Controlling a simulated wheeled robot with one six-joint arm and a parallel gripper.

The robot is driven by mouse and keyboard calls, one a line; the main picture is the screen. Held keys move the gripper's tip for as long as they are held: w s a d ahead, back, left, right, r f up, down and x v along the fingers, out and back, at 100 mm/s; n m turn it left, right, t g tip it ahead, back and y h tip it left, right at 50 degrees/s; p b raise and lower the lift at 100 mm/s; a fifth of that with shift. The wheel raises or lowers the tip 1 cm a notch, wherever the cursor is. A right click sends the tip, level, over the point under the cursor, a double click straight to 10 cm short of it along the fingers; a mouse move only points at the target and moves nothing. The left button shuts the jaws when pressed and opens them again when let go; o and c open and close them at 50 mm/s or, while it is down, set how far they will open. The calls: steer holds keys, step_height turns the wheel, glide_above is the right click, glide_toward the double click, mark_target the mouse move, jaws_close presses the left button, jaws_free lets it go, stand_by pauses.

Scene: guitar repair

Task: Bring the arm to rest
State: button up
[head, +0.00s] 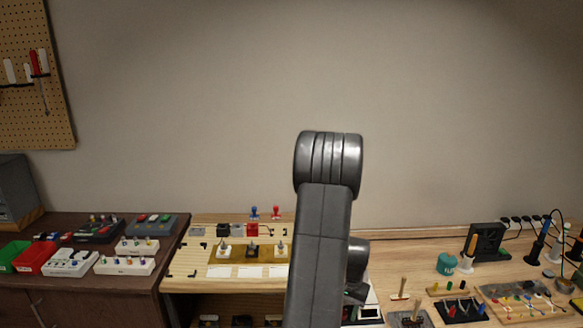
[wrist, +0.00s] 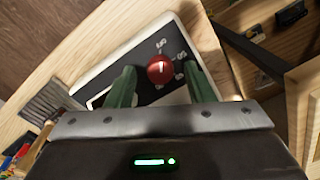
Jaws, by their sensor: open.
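My arm (head: 322,240) rises in the middle of the head view and bends over at a rounded grey joint. My gripper (wrist: 160,72) shows in the wrist view with its two green fingers apart and nothing clamped between them. A red round knob (wrist: 159,68) with a white mark shows between the fingertips, with a gap on each side. The knob is on a pale-edged dark panel (wrist: 178,32) with white markings. I cannot tell how far above the knob the fingers are. In the head view the gripper is mostly hidden behind the arm.
A light wood bench (head: 408,252) holds a teal cup (head: 446,263), a black stand (head: 486,241) and several tools at right. A board with pedal parts (head: 251,251) is left of my arm. A dark bench (head: 20,286) at far left holds bins and pedals.

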steer(key=shift+m+p, duration=1.55)
steer(key=shift+m, duration=0.75)
steer(key=shift+r, duration=0.1)
